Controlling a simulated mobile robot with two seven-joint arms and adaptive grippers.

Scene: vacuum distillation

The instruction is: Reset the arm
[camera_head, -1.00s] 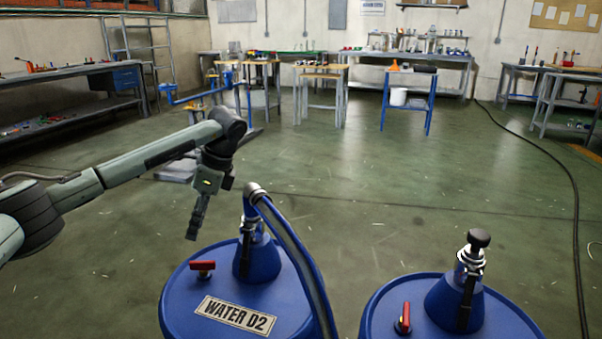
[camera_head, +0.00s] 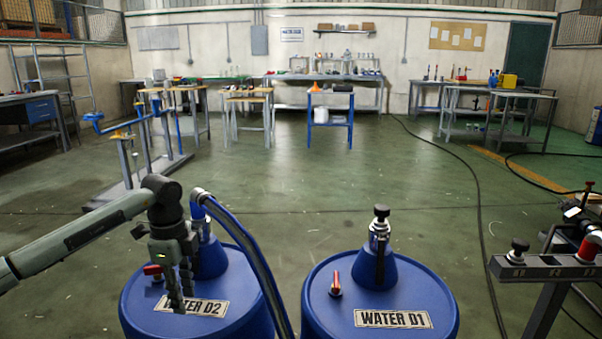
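My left arm comes in from the left, and my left gripper (camera_head: 180,303) points down over the left part of the blue drum labelled WATER D2 (camera_head: 238,318). It overlaps the left end of the label and sits beside the red valve handle (camera_head: 152,270). I see nothing held in it, but the gap between its fingers is too small to judge. A blue hose (camera_head: 245,245) arches from the top of this drum. The drum labelled WATER D1 (camera_head: 435,300) stands to the right, with a red handle (camera_head: 336,286) and a black-capped fitting (camera_head: 381,225). My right gripper is not in view.
A dark metal stand (camera_head: 545,268) with fittings is at the right edge. Workbenches (camera_head: 335,78) line the back wall. A black cable (camera_head: 470,190) crosses the floor. The middle floor is open.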

